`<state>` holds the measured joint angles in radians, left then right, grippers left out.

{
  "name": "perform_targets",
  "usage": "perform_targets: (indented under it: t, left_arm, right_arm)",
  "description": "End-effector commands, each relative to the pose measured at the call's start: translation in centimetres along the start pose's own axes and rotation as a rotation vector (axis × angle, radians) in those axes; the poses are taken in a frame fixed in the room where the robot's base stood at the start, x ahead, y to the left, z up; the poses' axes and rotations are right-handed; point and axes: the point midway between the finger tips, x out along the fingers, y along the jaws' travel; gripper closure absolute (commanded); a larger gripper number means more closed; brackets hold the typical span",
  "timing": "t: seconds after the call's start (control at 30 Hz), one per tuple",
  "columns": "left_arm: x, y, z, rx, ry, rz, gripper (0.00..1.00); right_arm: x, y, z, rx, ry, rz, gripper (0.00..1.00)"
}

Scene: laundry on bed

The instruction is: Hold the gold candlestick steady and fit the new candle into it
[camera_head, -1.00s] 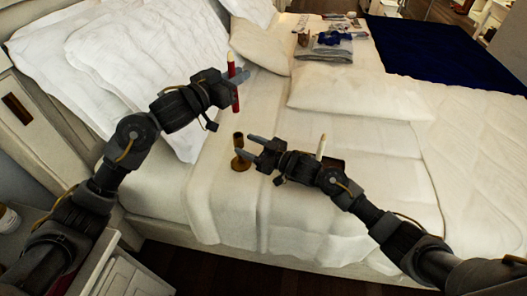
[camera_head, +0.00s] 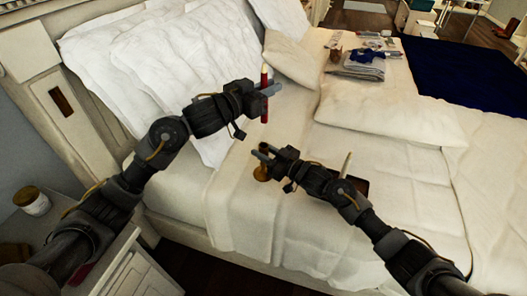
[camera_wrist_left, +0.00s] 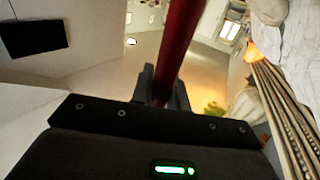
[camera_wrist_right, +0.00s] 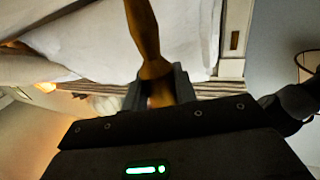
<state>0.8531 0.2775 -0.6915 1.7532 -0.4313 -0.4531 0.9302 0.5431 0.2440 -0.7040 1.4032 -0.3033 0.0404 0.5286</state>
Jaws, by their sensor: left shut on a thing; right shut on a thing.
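My left gripper (camera_head: 267,90) is shut on a red candle (camera_head: 264,112) with a pale upper end, held upright above the bed. The candle's red shaft also shows between the fingers in the left wrist view (camera_wrist_left: 178,45). My right gripper (camera_head: 262,156) is shut on the gold candlestick (camera_head: 261,174), which stands on the bed in front of and below the candle. In the right wrist view the candlestick's stem (camera_wrist_right: 143,30) passes between the fingers. The fingers partly hide the candlestick in the head view. The candle is apart from the candlestick.
A pale candle (camera_head: 346,164) stands by a dark item (camera_head: 357,184), partly behind my right arm. Pillows (camera_head: 390,112) and folded clothes (camera_head: 359,68) lie farther back on the bed. A nightstand (camera_head: 140,266) stands at the left front, with a jar (camera_head: 32,201) nearby.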

Motion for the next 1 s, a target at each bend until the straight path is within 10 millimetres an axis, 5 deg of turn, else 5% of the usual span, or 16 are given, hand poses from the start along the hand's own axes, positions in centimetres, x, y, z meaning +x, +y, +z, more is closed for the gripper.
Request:
perform_targets:
  t: [0.1,0.8,1.0]
  left_arm:
    - [0.0,0.0,0.0,0.000,0.000,0.000,1.00]
    - [-0.2,0.3,2.8,-0.001,-0.005,0.222,1.00]
    - [-0.3,0.3,5.4,-0.003,-0.007,0.220,1.00]
  right_arm:
    - [0.0,0.0,0.0,0.000,0.000,0.000,1.00]
    - [0.0,0.0,0.0,0.000,-0.001,0.001,1.00]
    - [0.0,0.0,0.0,0.000,-0.001,0.001,1.00]
